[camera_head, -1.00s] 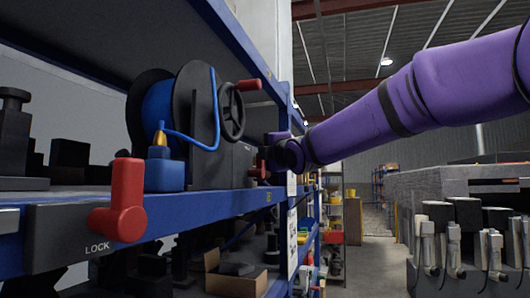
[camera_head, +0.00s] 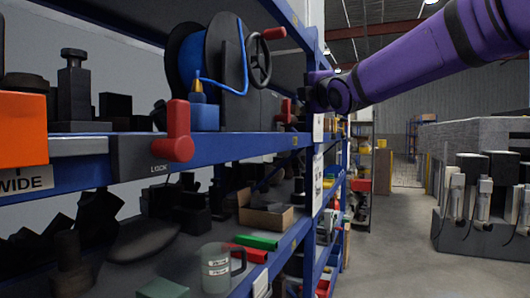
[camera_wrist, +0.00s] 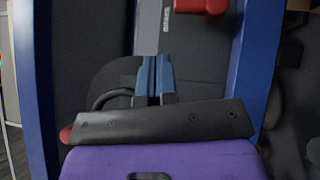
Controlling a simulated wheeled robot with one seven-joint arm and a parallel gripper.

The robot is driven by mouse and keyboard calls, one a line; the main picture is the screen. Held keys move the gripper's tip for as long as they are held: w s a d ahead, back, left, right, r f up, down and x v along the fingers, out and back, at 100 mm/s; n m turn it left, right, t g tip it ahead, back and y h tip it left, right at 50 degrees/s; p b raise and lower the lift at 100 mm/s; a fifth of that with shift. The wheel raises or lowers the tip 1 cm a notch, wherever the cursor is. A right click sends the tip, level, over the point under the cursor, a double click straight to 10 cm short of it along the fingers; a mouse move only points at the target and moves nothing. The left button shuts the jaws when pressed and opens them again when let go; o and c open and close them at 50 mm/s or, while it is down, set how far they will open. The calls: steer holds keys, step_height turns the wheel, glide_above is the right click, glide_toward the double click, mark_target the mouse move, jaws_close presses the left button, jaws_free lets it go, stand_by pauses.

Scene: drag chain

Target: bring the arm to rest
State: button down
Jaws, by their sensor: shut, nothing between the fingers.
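My purple arm (camera_head: 425,65) reaches in from the upper right of the head view. The fingers cannot be made out in the head view. In the wrist view my gripper (camera_wrist: 155,78) is shut, its two blue-grey fingers side by side with nothing between them. The fingers appear over a dark surface between blue shelf beams. A red part (camera_wrist: 201,6) shows at the top edge of the wrist view, apart from the fingertips.
The shelf holds a blue-wound reel (camera_head: 187,65) with a crank, a red LOCK handle (camera_head: 178,130) and an orange block (camera_head: 22,130). Below are a cardboard box (camera_head: 266,216) and a grey mug (camera_head: 215,270). The aisle floor (camera_head: 395,235) is clear.

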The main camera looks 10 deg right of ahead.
steer(key=s+d+f+m+g+h, duration=0.1)
steer(key=s+d+f+m+g, duration=0.2)
steer(key=s+f+m+g, duration=0.4)
steer(key=s+d+f+m+g+h, duration=0.2)
steer(key=s+f+m+g, duration=0.5)
steer(key=s+f+m, duration=0.7)
steer(key=s+d+f, duration=0.1)
steer(key=s+f, duration=0.8)
steer(key=s, duration=0.6)
steer(key=shift+f+m, duration=0.4)
steer(key=shift+d, duration=0.1)
